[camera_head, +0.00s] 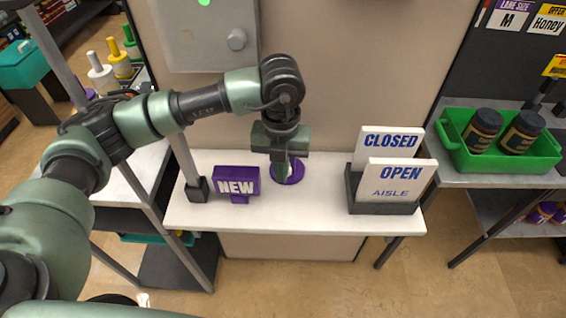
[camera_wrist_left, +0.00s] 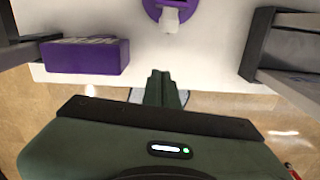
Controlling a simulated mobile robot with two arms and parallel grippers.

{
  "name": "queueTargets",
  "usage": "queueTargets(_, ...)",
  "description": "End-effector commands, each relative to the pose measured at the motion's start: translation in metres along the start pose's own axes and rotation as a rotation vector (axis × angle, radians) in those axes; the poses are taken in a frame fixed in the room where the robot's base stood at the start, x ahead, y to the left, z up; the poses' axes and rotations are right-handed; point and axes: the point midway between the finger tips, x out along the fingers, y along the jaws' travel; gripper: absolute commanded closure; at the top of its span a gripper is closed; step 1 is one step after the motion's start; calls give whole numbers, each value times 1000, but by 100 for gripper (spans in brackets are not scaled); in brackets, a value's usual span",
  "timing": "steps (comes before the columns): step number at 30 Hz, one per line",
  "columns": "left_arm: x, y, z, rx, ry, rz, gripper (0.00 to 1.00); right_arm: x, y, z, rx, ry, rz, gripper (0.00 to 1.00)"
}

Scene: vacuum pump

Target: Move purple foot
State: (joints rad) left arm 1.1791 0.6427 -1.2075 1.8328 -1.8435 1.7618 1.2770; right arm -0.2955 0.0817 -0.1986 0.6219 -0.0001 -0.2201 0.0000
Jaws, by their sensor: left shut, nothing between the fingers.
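The round purple foot (camera_head: 297,174) lies on the white shelf, partly hidden behind my left gripper (camera_head: 280,175) in the head view. In the left wrist view the purple foot (camera_wrist_left: 152,9) is at the top edge, partly cut off, with a small white piece at its middle. My left gripper (camera_wrist_left: 163,88) is shut and empty there. Its fingertips show below the foot in that picture, with a gap between them; their height above the shelf is hard to tell. My right gripper is not in view.
A purple NEW sign (camera_head: 238,184) stands left of the gripper on the white shelf (camera_head: 320,216). A dark holder (camera_head: 385,208) with CLOSED and OPEN signs stands at the right. A green bin (camera_head: 505,163) with two jars is on the neighbouring table. The shelf between foot and holder is clear.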

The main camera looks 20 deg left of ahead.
Motion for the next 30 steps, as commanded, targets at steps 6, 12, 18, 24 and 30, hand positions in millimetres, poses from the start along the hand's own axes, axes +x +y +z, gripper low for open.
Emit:
queueTargets(6,46,1,-2,0,5,3,100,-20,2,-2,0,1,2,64)
queueTargets(12,60,0,19,-1,-1,0,100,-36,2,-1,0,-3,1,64)
queueTargets(18,63,0,37,2,-1,0,100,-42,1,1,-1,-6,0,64)
queueTargets(24,64,0,40,2,-1,0,100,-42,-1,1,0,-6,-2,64)
queueTargets(30,64,0,40,2,-1,0,100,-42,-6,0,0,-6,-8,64)
